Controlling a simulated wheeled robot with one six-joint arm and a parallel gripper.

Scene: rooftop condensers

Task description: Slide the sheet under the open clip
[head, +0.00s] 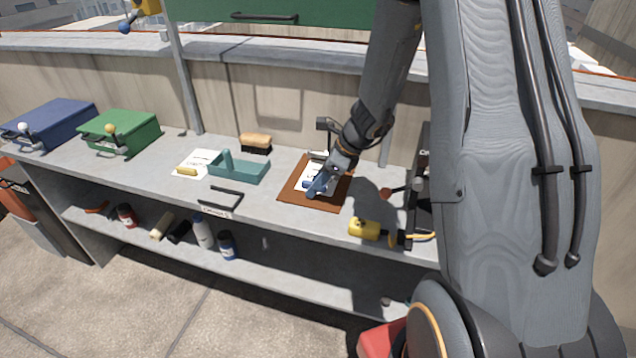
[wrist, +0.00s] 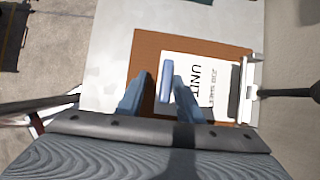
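A brown clipboard (head: 291,196) lies on the grey bench and also shows in the wrist view (wrist: 148,50). A white sheet (wrist: 205,75) with printed text lies on it, with a blue bar (wrist: 166,82) along its left edge. The clip (wrist: 247,88) is at the right end of the board in the wrist view, close to the sheet's right edge; I cannot tell whether the sheet is under it. My gripper (wrist: 158,82) is above the sheet, its blue fingers apart on either side of the bar. In the head view my gripper (head: 318,185) partly hides the sheet.
A teal tray (head: 240,170), a brush (head: 256,142) and a paper (head: 192,165) lie left of the board. A yellow tool (head: 364,229) lies to the right near the front edge. Green (head: 120,130) and blue (head: 50,122) boxes stand far left. Bottles sit on the lower shelf.

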